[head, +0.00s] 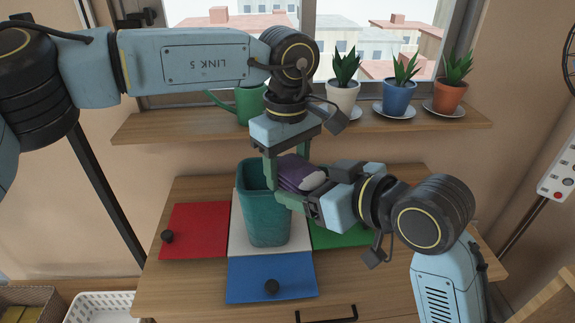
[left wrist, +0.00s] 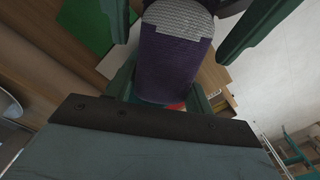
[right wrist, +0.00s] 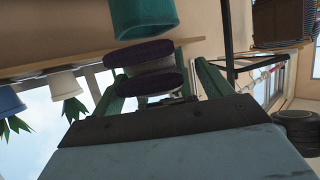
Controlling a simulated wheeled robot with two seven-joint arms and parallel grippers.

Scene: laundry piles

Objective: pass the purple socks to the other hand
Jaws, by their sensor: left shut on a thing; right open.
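The purple socks (head: 292,171), a folded bundle with a grey-white part, are held in the air beside the upper rim of the teal bin. My left gripper (head: 284,160) points down from above and is shut on them. My right gripper (head: 297,195) reaches in from the right, open, close to the socks. In the left wrist view the purple socks (left wrist: 170,68) fill the middle, with green fingers on both sides. In the right wrist view the socks (right wrist: 150,82) lie in front of the open fingers. Contact with the right fingers cannot be told.
The teal bin (head: 264,220) stands on the wooden table (head: 380,277), close to both grippers. Red (head: 195,233), blue (head: 255,283) and green (head: 335,237) panels surround it. A shelf (head: 190,124) behind bears a watering can and potted plants. A white basket (head: 100,308) stands lower left.

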